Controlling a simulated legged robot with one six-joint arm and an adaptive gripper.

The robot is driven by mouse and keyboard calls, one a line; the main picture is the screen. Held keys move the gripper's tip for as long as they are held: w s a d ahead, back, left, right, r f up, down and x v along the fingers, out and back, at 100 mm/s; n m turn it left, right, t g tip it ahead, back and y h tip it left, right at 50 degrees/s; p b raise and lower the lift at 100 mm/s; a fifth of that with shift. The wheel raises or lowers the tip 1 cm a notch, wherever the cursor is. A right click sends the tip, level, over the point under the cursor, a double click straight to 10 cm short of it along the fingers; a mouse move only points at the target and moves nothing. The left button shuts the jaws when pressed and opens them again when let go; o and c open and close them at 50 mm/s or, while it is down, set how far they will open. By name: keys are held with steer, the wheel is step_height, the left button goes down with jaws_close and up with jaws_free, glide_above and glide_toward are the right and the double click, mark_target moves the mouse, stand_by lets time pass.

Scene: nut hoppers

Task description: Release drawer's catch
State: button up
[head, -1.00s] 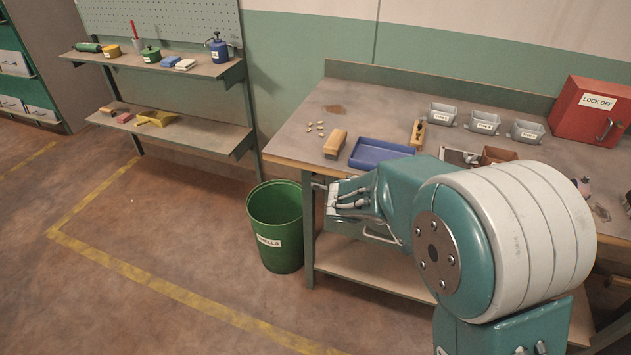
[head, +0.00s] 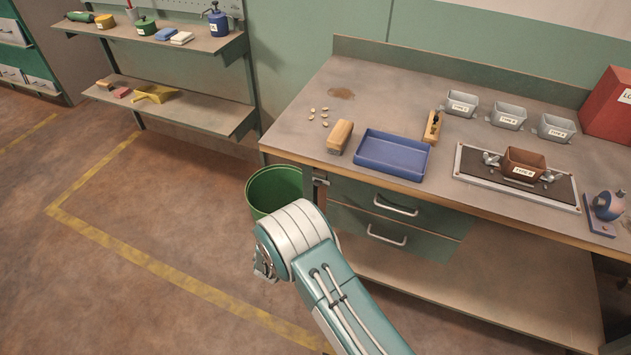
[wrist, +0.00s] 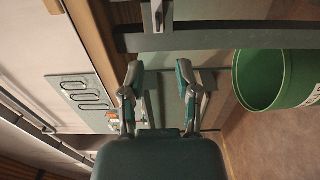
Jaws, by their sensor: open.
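The top drawer (head: 352,195) sits under the workbench, with a curved metal handle (head: 396,206) on its green front. It looks shut. A small metal fitting, apparently the catch (head: 320,181), is at its upper left by the bench leg. A metal fitting (wrist: 157,14), perhaps the same catch, stands across a grey bar in the wrist view. My gripper (wrist: 159,77) is open and empty, its two fingers apart and pointing toward that bar without touching it. In the head view my gripper (head: 264,265) is mostly hidden by my wrist, left of the drawers.
A lower drawer (head: 350,222) with its own handle is beneath. A green bin (head: 262,196) stands behind my wrist; it also shows in the wrist view (wrist: 262,82). The bench top (head: 310,105) overhangs the drawers. Floor at left is free.

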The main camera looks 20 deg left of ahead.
mark_target(316, 184)
steer(key=w, duration=0.7)
steer(key=w+d, duration=0.1)
steer(key=w, duration=0.2)
steer(key=shift+w, duration=0.2)
jaws_close()
